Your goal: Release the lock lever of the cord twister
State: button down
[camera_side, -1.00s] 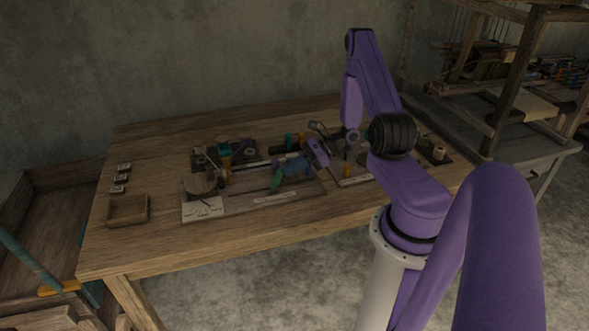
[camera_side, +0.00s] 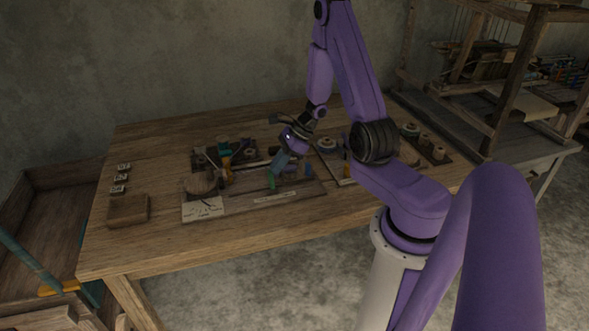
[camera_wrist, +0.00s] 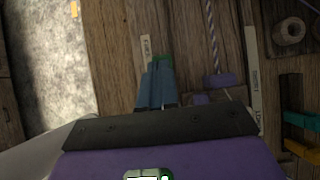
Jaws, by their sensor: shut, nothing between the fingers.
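The cord twister's wooden board (camera_side: 235,201) lies on the table in the side view, with a round wooden disc (camera_side: 199,185) at its left. My gripper (camera_side: 276,167) points down at the right part of this board. In the wrist view my gripper (camera_wrist: 160,66) shows two blue fingers close together, with nothing seen between them. A green piece (camera_side: 271,181) stands at the fingertips in the side view; I cannot tell whether it is the lock lever or whether they touch. A twisted cord (camera_wrist: 211,35) runs to a purple block (camera_wrist: 218,81) right of the fingers.
A chart card (camera_side: 203,208) lies at the board's front left. A brown box (camera_side: 128,210) and several small tags (camera_side: 120,178) are at the table's left. Spools (camera_side: 425,140) stand at the right. The table's front strip is clear.

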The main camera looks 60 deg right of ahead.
jog(key=shift+w+a+r, duration=0.1)
jog(key=shift+w+a, duration=0.5)
jog(key=shift+a, duration=0.05)
jog(key=shift+r, duration=0.1)
jog(key=shift+r, duration=0.7)
jog(key=d+f+v, duration=0.1)
jog(key=v, duration=1.2)
jog(key=shift+s, duration=0.45)
